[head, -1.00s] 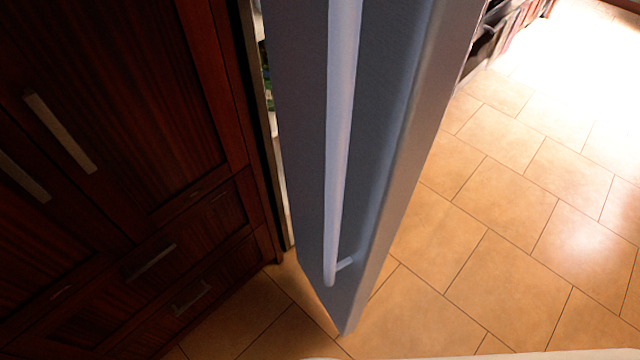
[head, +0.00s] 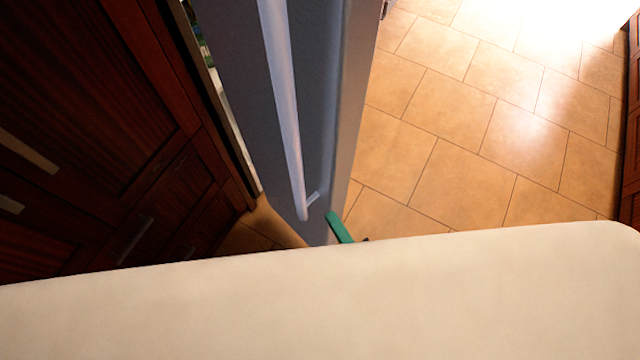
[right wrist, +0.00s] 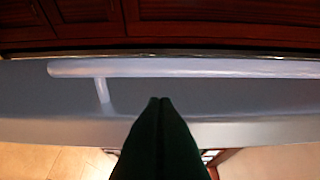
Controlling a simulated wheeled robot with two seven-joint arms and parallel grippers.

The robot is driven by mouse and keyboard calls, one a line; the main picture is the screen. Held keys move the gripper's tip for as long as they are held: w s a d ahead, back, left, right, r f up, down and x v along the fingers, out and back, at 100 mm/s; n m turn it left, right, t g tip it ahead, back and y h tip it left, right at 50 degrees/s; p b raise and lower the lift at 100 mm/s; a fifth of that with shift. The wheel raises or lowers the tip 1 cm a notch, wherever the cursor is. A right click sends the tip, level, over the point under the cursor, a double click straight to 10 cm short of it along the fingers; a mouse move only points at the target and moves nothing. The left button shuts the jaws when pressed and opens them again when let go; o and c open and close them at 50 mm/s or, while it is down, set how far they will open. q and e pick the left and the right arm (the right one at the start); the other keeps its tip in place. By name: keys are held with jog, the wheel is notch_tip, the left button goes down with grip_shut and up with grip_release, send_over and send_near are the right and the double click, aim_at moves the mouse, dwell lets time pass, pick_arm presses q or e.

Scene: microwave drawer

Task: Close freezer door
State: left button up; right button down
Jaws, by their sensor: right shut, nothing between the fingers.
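The freezer door (head: 318,110) is a tall grey panel with a long pale vertical handle (head: 283,100). It stands ajar, with a narrow gap on its left showing some of the lit inside (head: 205,65). My right gripper (head: 337,225) is a green fingertip at the door's lower outer edge. In the right wrist view my right gripper (right wrist: 161,100) is shut and empty, its tips over the door's edge just below the handle (right wrist: 190,68). Whether it touches the door I cannot tell. My left gripper is not in view.
Dark wooden cabinets (head: 80,110) with metal pulls fill the left side. Tiled floor (head: 470,130) lies open to the right of the door. More dark wood (head: 631,130) stands at the far right edge. A large cream part of mine covers the bottom.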

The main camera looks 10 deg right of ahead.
jog(key=p, duration=0.2)
send_over(312, 199)
dwell(0.5)
